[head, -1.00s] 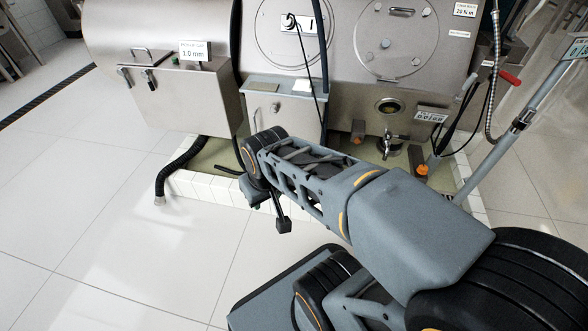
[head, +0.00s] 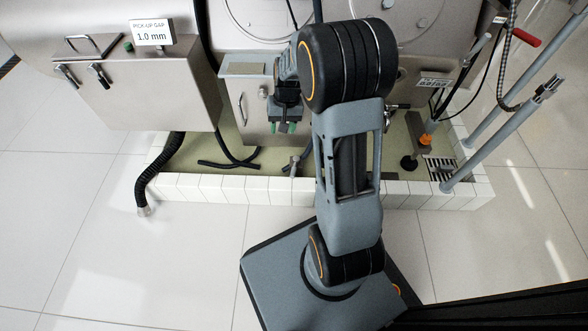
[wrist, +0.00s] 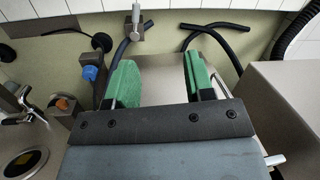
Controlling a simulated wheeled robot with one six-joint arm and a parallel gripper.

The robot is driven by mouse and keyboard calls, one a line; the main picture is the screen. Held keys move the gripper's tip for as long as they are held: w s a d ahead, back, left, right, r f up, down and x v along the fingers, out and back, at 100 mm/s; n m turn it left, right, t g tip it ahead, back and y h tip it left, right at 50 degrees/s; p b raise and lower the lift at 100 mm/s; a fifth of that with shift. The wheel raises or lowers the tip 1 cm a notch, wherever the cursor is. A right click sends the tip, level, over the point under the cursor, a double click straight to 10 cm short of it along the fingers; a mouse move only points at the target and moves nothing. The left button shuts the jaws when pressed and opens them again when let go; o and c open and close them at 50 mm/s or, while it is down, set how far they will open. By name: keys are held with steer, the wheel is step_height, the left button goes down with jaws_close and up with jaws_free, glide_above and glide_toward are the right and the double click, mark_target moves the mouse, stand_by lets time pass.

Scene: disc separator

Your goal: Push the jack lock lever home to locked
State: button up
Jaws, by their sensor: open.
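My gripper (head: 284,127) is open in the head view, above the tiled pit in front of the grey box. In the wrist view its green-padded fingers (wrist: 160,72) are apart, with no object held between them. A blue knob on a bracket (wrist: 91,73) and an orange knob on a block (wrist: 62,104) lie to the left of the fingers. In the head view an orange-topped post (head: 425,139) stands at the right of the pit near a black foot (head: 409,163). I cannot tell which part is the jack lock lever or how it is set.
A steel box with a "1.0 mm" label (head: 151,33) juts out at left. Black hose ends (head: 228,164) and a grey fitting (head: 293,166) lie in the pit. A white tiled kerb (head: 230,190) edges it. Grey poles (head: 500,128) slant at right.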

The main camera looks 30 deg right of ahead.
steer(key=m+g+y, duration=0.1)
steer(key=m, duration=0.1)
glide_above(294, 170)
steer(key=w, duration=0.1)
step_height(294, 170, down, 9)
steer(key=shift+m+g+y, duration=0.4)
steer(key=shift+m+y, duration=0.5)
steer(key=f+b, duration=0.1)
steer(key=f, duration=0.5)
steer(key=f+b, duration=0.1)
steer(key=f, duration=0.6)
steer(key=f+b, duration=0.1)
steer(key=f, duration=0.5)
steer(key=shift+s+d+f, duration=0.35)
steer(key=shift+d+f, duration=0.05)
steer(key=shift+x, duration=0.85)
jaws_close()
